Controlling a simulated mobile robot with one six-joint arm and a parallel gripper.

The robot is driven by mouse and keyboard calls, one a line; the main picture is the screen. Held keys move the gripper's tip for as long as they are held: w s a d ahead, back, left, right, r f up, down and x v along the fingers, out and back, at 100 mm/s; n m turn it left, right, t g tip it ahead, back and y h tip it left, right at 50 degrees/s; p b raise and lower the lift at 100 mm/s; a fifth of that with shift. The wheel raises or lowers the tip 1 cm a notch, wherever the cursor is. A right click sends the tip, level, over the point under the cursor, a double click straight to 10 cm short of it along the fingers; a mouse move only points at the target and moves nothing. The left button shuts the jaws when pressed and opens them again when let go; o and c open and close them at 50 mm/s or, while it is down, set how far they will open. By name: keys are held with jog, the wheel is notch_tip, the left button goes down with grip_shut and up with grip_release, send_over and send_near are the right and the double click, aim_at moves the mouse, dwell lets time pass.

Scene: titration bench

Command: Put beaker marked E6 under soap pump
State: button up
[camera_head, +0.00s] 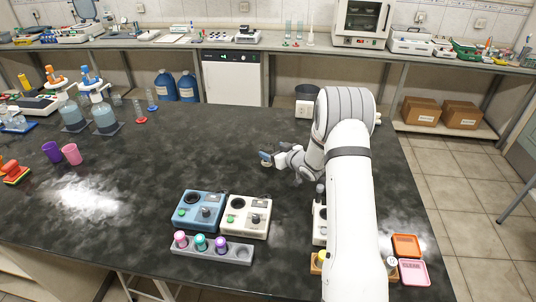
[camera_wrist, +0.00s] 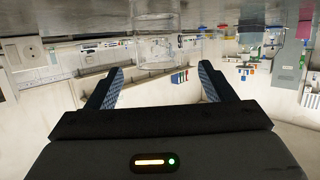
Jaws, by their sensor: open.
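My gripper (camera_head: 268,158) is over the far middle of the black bench, its fingers pointing left. In the wrist view my gripper (camera_wrist: 159,68) is open, with a blue-lined finger on each side. A clear glass vessel, likely a beaker (camera_wrist: 168,48), shows upside down ahead of and between the fingertips. I see no grip on it and cannot read any E6 mark. In the head view I cannot make it out clearly beside the gripper.
Purple cup (camera_head: 52,151) and pink cup (camera_head: 72,153) stand on the left. A blue device (camera_head: 199,211), a white device (camera_head: 246,216) and a grey rack (camera_head: 213,249) with coloured caps are at the front. Thin cylinders on red base (camera_head: 140,119) and blue base (camera_head: 152,107) stand near the bottles. The middle-left bench is clear.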

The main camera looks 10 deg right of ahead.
jog(key=shift+x, duration=1.2)
jog(key=shift+c, duration=0.6)
jog(key=c, duration=1.1)
jog(key=shift+r, duration=0.15)
